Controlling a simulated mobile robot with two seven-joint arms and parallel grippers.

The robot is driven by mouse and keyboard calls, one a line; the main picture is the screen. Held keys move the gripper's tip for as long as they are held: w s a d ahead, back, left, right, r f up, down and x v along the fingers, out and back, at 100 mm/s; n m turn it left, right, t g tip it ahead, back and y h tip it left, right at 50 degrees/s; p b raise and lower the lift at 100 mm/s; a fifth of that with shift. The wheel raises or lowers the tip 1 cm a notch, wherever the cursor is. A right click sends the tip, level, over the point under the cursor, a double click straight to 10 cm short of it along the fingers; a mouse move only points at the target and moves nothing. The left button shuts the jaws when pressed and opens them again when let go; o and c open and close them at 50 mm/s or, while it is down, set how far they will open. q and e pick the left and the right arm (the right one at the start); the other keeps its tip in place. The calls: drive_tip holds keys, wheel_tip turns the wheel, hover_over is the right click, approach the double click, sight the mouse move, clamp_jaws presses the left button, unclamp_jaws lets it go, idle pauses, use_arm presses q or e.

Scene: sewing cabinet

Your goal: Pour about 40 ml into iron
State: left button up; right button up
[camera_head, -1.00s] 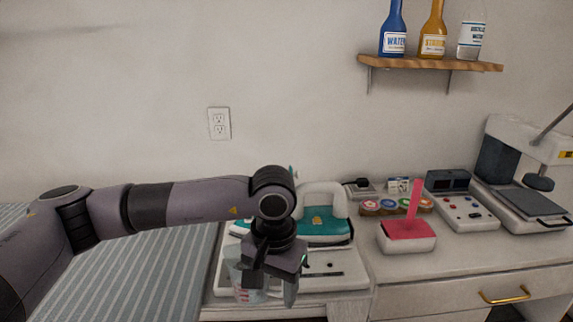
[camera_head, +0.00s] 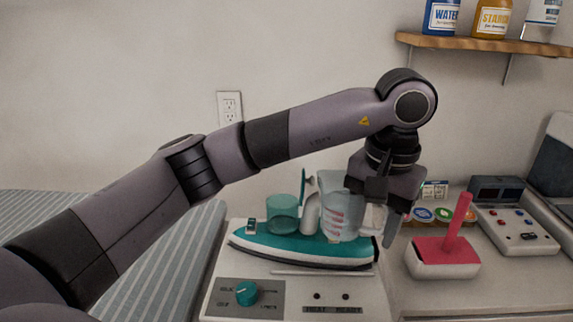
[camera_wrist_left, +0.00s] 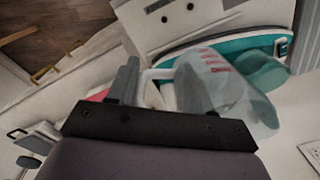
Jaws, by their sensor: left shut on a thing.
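A clear measuring cup with red marks (camera_head: 340,212) is held in my left gripper (camera_head: 385,222), which is shut on its handle. The cup looks nearly upright and shows in front of the iron's handle. It also shows in the left wrist view (camera_wrist_left: 222,90). The teal and white iron (camera_head: 300,247) rests on a white station, with a translucent teal water tank (camera_head: 284,215) and a raised teal lid (camera_head: 305,185) near its left part. The cup is to the right of the tank. I cannot tell how much liquid is in the cup. My right gripper is not in view.
The white station (camera_head: 310,285) has a teal knob (camera_head: 247,293). A red-and-white holder with an upright stick (camera_head: 443,257) stands to the right. A wooden shelf (camera_head: 480,44) with bottles is above. A striped board (camera_head: 165,255) lies to the left.

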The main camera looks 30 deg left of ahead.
sight(362, 210)
use_arm(q)
drive_tip(key=shift+r, duration=0.1)
drive_tip(key=shift+r, duration=0.1)
drive_tip(key=shift+a+r+h, duration=0.35)
drive_tip(key=shift+r+h, duration=0.15)
drive_tip(key=shift+h, duration=0.15)
drive_tip(key=shift+a+r+h, duration=0.35)
drive_tip(key=shift+r+h, duration=0.15)
drive_tip(key=shift+h, duration=0.15)
drive_tip(key=shift+a+r+h+b, duration=0.2)
drive_tip(key=shift+a+r+h, duration=0.4)
drive_tip(key=shift+r+h, duration=0.2)
drive_tip(key=shift+a+r+h+b, duration=0.15)
drive_tip(key=shift+a+r+h, duration=0.4)
drive_tip(key=shift+r+h, duration=0.2)
drive_tip(key=shift+w+a+r+h+p, duration=0.1)
drive_tip(key=shift+a+r+h+p, duration=0.25)
drive_tip(key=shift+r, duration=0.5)
drive_tip(key=shift+w+a+r+h+p, duration=0.1)
drive_tip(key=shift+a+r+h, duration=0.4)
drive_tip(key=shift+r, duration=0.35)
drive_tip(key=shift+a+r+g+h, duration=0.3)
drive_tip(key=shift+a+r+h, duration=0.15)
drive_tip(key=shift+r+h, duration=0.4)
drive_tip(key=shift+d, duration=0.15)
drive_tip(key=shift+s+d, duration=0.1)
drive_tip(key=shift+d, duration=0.15)
